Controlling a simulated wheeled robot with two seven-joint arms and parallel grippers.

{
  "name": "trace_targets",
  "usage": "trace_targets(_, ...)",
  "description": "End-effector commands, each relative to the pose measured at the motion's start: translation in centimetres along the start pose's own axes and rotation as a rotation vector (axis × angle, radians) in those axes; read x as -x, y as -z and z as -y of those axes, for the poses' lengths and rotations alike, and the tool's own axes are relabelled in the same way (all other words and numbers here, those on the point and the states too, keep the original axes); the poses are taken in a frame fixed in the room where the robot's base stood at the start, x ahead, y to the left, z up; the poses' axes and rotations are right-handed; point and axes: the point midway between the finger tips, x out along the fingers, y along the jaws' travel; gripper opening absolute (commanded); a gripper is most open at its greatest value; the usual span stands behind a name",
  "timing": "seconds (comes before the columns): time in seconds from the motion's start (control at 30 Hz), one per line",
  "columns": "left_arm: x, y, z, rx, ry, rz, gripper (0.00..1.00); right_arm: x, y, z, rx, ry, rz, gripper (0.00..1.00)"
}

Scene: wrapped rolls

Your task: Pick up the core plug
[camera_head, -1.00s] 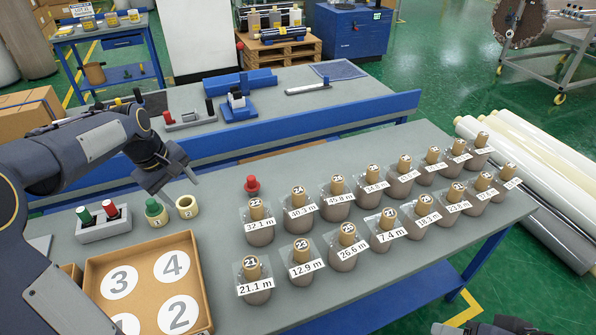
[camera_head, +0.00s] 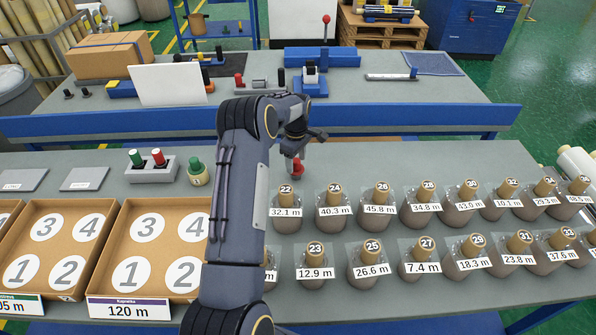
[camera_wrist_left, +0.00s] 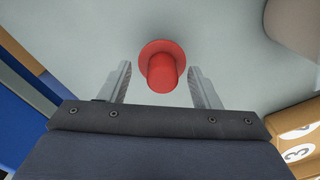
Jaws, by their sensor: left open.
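The core plug is a small red piece with a round flange; in the head view it (camera_head: 297,167) stands on the grey table behind the row of wrapped rolls, partly covered by my left gripper (camera_head: 296,153). In the left wrist view the red plug (camera_wrist_left: 163,72) lies between the two open fingers of my left gripper (camera_wrist_left: 160,70), with a gap on each side. Nothing is held. My right gripper is not in view.
Several wrapped rolls (camera_head: 335,205) with numbered cores and length labels stand close in front and to the right. Cardboard trays (camera_head: 130,312) with numbered circles lie left. A holder (camera_head: 151,172) with green and red plugs stands behind them. A blue rail (camera_head: 420,117) runs behind.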

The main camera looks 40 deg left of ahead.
Motion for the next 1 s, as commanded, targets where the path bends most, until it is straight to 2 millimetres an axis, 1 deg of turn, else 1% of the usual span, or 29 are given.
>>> trace_targets(0.03, -1.0, 0.0, 0.1, 0.0, 0.002, 0.002, 0.57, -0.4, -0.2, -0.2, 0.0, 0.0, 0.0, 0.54)
trace_targets(0.2, -3.8, 0.0, 0.3, -0.001, 0.003, 0.002, 0.57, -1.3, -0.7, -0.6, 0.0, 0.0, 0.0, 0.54)
trace_targets(0.3, -4.4, 0.0, 0.2, -0.002, 0.0, 0.002, 0.57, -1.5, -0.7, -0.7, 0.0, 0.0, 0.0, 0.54)
trace_targets(0.5, -4.3, 0.0, 0.2, -0.002, -0.001, 0.001, 0.57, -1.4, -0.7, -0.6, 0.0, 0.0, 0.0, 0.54)
trace_targets(0.7, -4.3, 0.0, 0.2, -0.002, 0.0, 0.001, 0.31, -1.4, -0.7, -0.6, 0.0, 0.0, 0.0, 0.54)
trace_targets(0.73, -4.3, 0.0, 0.2, -0.002, 0.0, 0.001, 0.29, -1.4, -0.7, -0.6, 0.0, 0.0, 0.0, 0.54)
trace_targets(1.0, -4.0, 0.0, 0.2, -0.002, -0.001, 0.001, 0.29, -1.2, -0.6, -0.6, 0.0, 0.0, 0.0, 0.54)
